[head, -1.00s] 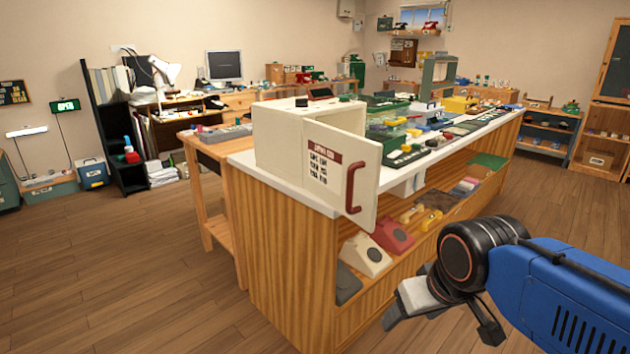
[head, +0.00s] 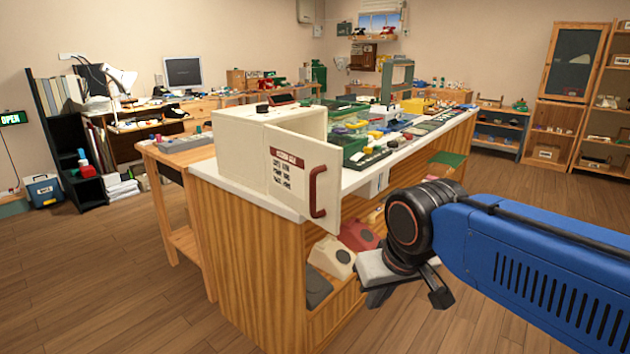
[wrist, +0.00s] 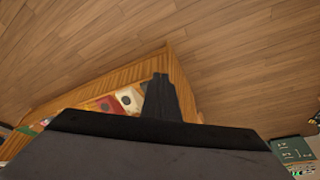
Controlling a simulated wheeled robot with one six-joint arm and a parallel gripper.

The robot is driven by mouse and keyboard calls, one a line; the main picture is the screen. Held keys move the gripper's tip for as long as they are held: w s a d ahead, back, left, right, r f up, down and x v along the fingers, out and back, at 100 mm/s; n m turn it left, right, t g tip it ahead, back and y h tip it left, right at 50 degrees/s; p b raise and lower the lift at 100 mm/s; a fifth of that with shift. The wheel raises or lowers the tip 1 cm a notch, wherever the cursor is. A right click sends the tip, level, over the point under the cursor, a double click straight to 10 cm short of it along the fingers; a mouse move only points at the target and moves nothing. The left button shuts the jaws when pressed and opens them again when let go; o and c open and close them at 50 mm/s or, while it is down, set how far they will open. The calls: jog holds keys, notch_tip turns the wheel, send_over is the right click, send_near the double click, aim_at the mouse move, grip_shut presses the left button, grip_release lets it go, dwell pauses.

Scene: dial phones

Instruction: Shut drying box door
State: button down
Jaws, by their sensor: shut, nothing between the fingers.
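The drying box (head: 240,143) is a cream box on the near end of the white counter. Its door (head: 290,175) stands open toward me, with a printed label and a red handle (head: 318,192) near its free edge. Part of the box's inside is hidden behind the door. My gripper (head: 405,292) is shut and empty, below and to the right of the door, apart from it. In the wrist view my gripper's dark fingers (wrist: 160,95) point toward the floor near the counter's corner; the drying box is not visible there.
The wooden counter (head: 245,260) has an open shelf on its right side holding a cream phone (head: 332,257) and a red phone (head: 360,236). Its top is crowded with phone parts behind the box. A wooden side table (head: 165,165) stands at left. Floor in front is clear.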

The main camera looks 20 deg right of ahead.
jog(key=w+a+r+m+g+h, duration=0.1)
jog(key=w+a+r+m, duration=0.2)
jog(key=r, duration=0.5)
jog(key=w+a+r+m+g+h, duration=0.1)
jog(key=w+a+r+m, duration=0.1)
jog(key=w+r+m, duration=0.5)
jog(key=m+h, duration=0.2)
jog(key=m, duration=0.1)
send_near(328, 181)
jog(key=s+a+r, duration=0.2)
jog(key=s+a, duration=0.2)
jog(key=a, duration=0.1)
jog(key=shift+g, duration=0.4)
jog(key=x, duration=1)
jog(key=shift+a, duration=0.15)
jog(key=shift+w+d+f, duration=0.1)
jog(key=shift+w+d, duration=0.15)
jog(key=shift+d, duration=0.4)
jog(key=shift+w+d+f, duration=0.1)
jog(key=shift+w+d, duration=0.1)
jog(key=shift+d, duration=0.45)
jog(key=shift+w+d, duration=0.25)
jog(key=shift+d, duration=0.4)
